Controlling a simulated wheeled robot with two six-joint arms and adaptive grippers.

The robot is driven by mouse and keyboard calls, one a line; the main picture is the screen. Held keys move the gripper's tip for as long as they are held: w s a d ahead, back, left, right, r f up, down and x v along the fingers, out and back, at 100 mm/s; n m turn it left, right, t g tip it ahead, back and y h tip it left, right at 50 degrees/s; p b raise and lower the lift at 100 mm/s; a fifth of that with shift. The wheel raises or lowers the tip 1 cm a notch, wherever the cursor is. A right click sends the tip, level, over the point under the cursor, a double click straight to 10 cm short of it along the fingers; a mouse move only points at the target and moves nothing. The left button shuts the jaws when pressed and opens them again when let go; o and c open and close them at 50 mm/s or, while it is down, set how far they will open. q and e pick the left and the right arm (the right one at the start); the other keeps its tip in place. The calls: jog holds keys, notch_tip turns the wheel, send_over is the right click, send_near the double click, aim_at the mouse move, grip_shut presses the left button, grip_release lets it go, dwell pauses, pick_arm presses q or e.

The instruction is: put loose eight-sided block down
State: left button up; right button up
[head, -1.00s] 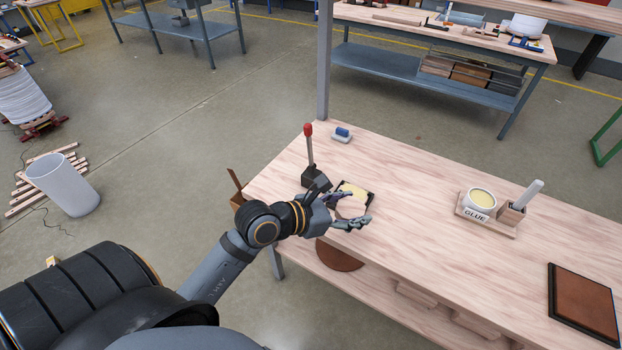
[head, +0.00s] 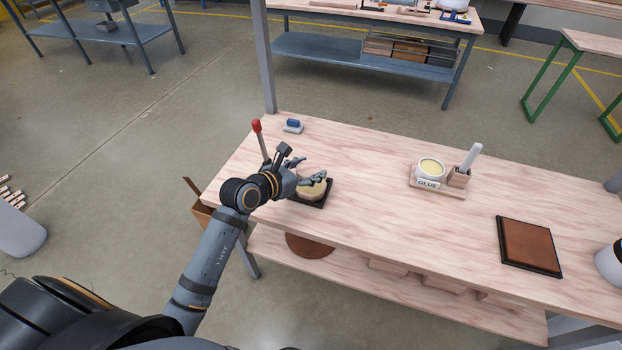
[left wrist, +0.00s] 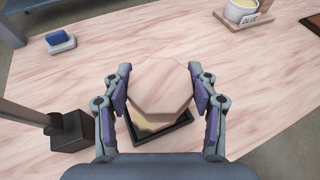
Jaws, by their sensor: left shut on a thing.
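The loose eight-sided block (left wrist: 160,88) is pale wood with a flat top. My left gripper (left wrist: 161,87) is shut on it, one finger on each side. The block is over a square black tray (left wrist: 176,140) with a pale yellow surface showing in it. The gap between block and tray, if any, is hard to judge. In the head view my left gripper (head: 310,171) is at the tray (head: 327,195), near the left end of the bench, and partly hides the block (head: 312,190). My right gripper is not in view.
A red-knobbed lever (head: 260,140) on a dark base stands just left of the tray. A blue-topped block (head: 292,126) lies behind. A glue pot (head: 430,170) and a brown square pad (head: 529,245) are farther right.

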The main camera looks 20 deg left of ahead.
aim_at(310, 170)
pick_arm(q)
jog(key=shift+w+f, duration=1.1)
jog(key=shift+f, duration=0.15)
jog(key=f, duration=0.3)
jog(key=shift+w+f, duration=0.2)
jog(key=shift+f, duration=0.15)
jog(key=o, duration=1.2)
jog(key=shift+c, duration=0.2)
